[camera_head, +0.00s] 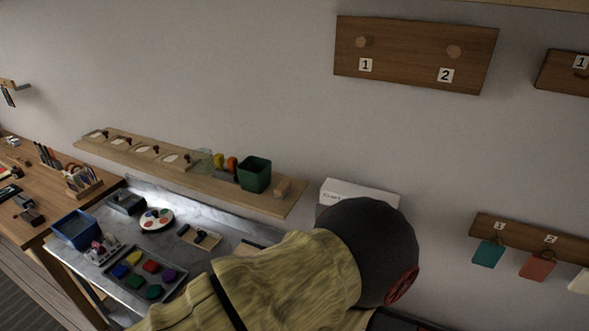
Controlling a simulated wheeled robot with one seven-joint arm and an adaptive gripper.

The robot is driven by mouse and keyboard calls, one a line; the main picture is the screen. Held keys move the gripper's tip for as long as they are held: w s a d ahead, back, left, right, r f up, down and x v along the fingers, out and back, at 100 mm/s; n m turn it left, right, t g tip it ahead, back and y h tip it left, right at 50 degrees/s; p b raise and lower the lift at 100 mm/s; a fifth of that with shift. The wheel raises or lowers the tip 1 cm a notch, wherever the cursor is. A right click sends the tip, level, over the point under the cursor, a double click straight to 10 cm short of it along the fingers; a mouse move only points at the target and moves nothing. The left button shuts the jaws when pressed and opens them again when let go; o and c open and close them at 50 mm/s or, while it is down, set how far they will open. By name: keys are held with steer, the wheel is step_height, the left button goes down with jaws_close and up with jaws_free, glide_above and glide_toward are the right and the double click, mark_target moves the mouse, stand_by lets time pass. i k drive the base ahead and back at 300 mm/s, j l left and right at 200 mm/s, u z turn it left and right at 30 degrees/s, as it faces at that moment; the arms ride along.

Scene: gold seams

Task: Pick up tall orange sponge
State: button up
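A small orange upright piece (232,164), which looks like the tall orange sponge, stands on the long wooden wall shelf (125,152). It is between a yellow piece (218,160) and a dark green square bin (255,174). A low grey item in front seems to hide its lower part. My arm, with a yellowish wood-grain link and a dark rounded joint, fills the lower middle of the view, to the right of and below the orange piece. My gripper is not in view.
A clear container (202,160) stands left of the yellow piece, and a small wooden block (283,189) right of the bin. Below, a grey worktop holds a blue bin (75,229), a round palette (157,219) and a tray of coloured pieces (172,293). A white box (345,190) stands behind my arm.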

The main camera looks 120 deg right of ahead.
mark_target(232, 162)
steer(key=z, duration=3.8)
steer(key=j+z, duration=0.1)
steer(key=j, duration=0.25)
